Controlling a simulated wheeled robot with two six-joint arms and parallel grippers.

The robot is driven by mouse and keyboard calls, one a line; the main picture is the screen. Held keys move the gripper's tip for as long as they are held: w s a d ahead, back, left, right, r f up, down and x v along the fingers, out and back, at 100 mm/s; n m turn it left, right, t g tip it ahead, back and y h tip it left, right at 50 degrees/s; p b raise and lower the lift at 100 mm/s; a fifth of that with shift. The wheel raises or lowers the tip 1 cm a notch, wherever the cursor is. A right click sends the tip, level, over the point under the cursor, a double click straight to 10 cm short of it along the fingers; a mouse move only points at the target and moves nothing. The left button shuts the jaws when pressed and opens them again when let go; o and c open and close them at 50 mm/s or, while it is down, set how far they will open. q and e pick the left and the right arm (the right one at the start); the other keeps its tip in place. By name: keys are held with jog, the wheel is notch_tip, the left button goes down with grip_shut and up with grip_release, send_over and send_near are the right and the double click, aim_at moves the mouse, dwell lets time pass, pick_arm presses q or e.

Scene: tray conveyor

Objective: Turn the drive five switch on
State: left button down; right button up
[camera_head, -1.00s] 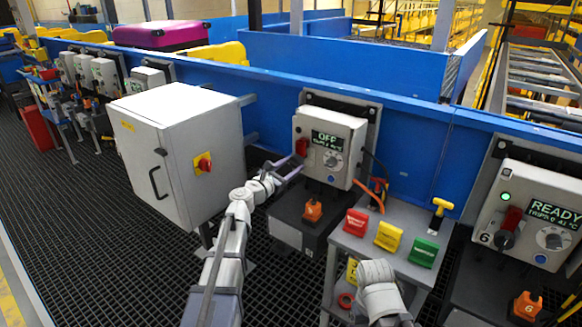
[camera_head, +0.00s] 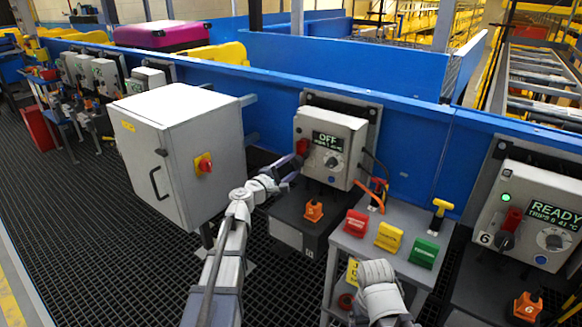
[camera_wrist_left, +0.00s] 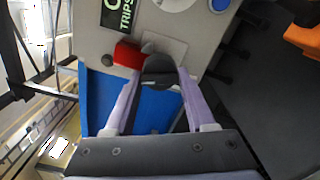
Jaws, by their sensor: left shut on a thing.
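The grey drive box (camera_head: 331,146) with a screen reading OFF is on the blue conveyor side, left of the box marked 6. I take its switch (camera_head: 303,147), on the box's left side, for the drive five switch. In the left wrist view the switch (camera_wrist_left: 158,68) shows as a dark knob with a red part beside it. My left gripper (camera_head: 294,162) reaches it from the left, and its two pale fingers (camera_wrist_left: 158,92) are shut on the dark knob. The box's number is hidden. My right arm shows at the bottom; its gripper does not.
A large grey cabinet (camera_head: 150,165) with a red knob stands left of my left arm. A small table (camera_head: 405,262) holds red, yellow and green blocks. The box marked 6 (camera_head: 535,195) reads READY with a green lamp. An orange cable hangs beside the OFF box.

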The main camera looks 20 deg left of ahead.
pick_arm(q)
jog(key=shift+m, duration=2.2)
jog(key=shift+c, duration=1.3)
grip_release()
jog(key=shift+s, duration=0.1)
jog(key=v, duration=0.7)
jog(key=shift+s+a, duration=0.15)
jog(key=shift+s, duration=0.15)
jog(key=shift+r, duration=0.1)
jog(key=x, duration=0.8)
